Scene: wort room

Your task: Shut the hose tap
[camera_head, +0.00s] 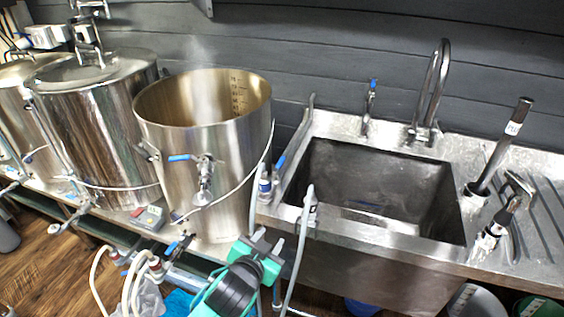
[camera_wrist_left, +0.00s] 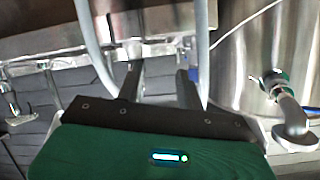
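A tap with a blue lever (camera_head: 280,162) stands at the sink's left front corner, beside a blue-and-white hose fitting (camera_head: 265,187). Which tap is the hose tap I cannot tell for sure. Another blue-handled tap (camera_head: 371,97) stands behind the sink. My left gripper (camera_head: 270,238), green and black, is below the sink's left front corner, apart from these taps. In the left wrist view its two dark fingers (camera_wrist_left: 160,75) are spread with nothing clearly between them. Grey hoses (camera_wrist_left: 203,50) run close by the fingers. My right gripper is not in view.
A steel sink (camera_head: 325,220) lies to the right, with a grey hose (camera_head: 300,245) hanging over its front. An open steel kettle (camera_head: 205,110) with a blue-levered valve (camera_head: 185,157) stands left of it. Pale hoses (camera_head: 130,285) and valves crowd the lower left.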

